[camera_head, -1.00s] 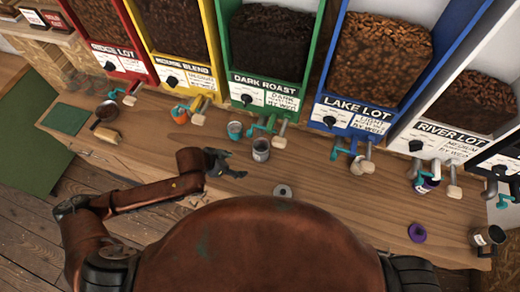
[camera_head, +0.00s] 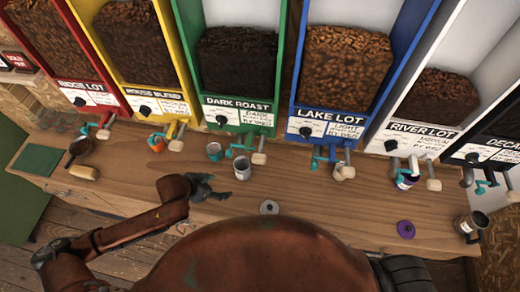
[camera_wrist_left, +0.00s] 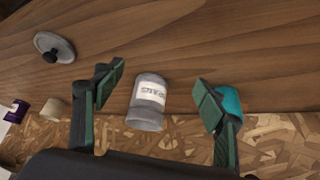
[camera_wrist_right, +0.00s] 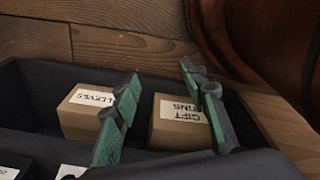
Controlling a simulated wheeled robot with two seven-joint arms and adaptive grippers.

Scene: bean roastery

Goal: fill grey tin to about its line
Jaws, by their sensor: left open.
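The grey tin (camera_head: 242,168) stands upright on the wooden counter, in front of the green DARK ROAST dispenser (camera_head: 238,90) and near its spout. Its fill line and contents cannot be made out. My left gripper (camera_head: 212,188) is open, low over the counter, just left of and nearer than the tin. In the left wrist view, the tin (camera_wrist_left: 150,103) with its white label shows between the spread fingers (camera_wrist_left: 161,88), apart from them. My right gripper (camera_wrist_right: 160,95) is open and empty above a dark crate, in the right wrist view.
A teal cup (camera_head: 214,151) stands close left of the tin. A grey lid (camera_head: 270,207) and a purple lid (camera_head: 405,229) lie on the counter. The dark crate (camera_wrist_right: 30,100) holds labelled card boxes (camera_wrist_right: 180,122). The counter's front middle is mostly clear.

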